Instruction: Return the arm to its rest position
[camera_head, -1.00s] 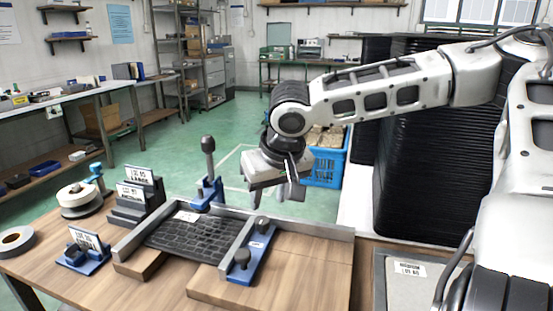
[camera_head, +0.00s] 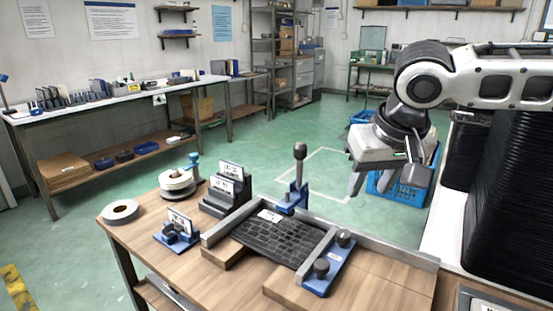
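My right arm comes in from the right edge, and its gripper (camera_head: 387,188) hangs in the air above and beyond the back right of the wooden table. Its fingers point down and stand apart, with nothing visible between them. A black tray panel (camera_head: 276,239) lies on the table in a fixture with grey rails and a blue clamp bar (camera_head: 329,268) on its right. The gripper is clear of the panel and the fixture. My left gripper is not in view.
A blue crate (camera_head: 408,187) stands on the floor behind the gripper. Tall black tray stacks (camera_head: 514,200) stand at the right. Label stands (camera_head: 228,190), tape rolls (camera_head: 121,211) and an upright blue toggle clamp (camera_head: 298,180) are on the table. The green floor beyond is open.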

